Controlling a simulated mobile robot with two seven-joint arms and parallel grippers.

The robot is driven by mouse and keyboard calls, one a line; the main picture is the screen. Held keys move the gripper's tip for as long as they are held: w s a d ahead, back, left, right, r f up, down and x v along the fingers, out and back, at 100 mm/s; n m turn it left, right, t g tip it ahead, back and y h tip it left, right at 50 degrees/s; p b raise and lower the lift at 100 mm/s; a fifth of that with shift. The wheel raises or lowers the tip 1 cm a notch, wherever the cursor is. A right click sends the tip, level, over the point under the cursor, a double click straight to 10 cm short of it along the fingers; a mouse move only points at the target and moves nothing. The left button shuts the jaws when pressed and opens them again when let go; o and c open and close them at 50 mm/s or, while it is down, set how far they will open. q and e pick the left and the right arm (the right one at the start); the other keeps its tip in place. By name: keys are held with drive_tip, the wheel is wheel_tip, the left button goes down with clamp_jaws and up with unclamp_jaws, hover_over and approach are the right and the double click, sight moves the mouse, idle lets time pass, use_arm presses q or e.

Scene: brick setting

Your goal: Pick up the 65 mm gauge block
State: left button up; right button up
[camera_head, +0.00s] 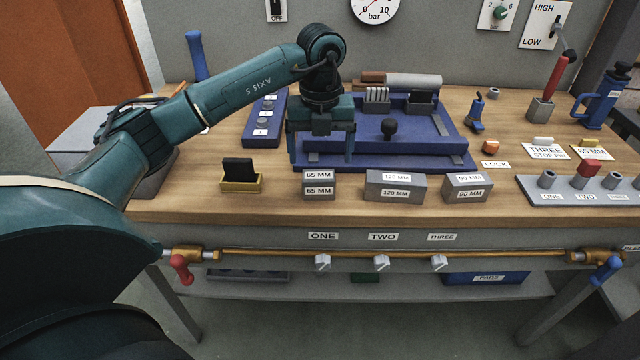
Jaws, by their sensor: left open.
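The 65 mm gauge block (319,184) is a small grey block with white "65 MM" labels. It stands near the front of the wooden bench, the leftmost of three labelled blocks. My left gripper (321,163) points down with its two fingers apart and nothing seen between them. It is just behind and above the 65 mm block, in front of the blue fixture; I cannot tell its exact height. The 120 mm block (395,187) and the 90 mm block (466,187) stand to the right. My right gripper does not show.
A blue fixture (430,150) with a black knob (389,129) lies behind the blocks. A yellow holder with a black piece (240,180) stands left of the 65 mm block. A grey rack (600,190) is at right. The bench front (360,213) is clear.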

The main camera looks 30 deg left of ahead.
sight(319, 175)
use_arm(q)
drive_tip(key=f, duration=0.7)
drive_tip(key=shift+s+a+f+p, duration=0.1)
drive_tip(key=shift+s+f+p, duration=0.1)
drive_tip(key=shift+f+p, duration=0.15)
drive_tip(key=c, duration=1.2)
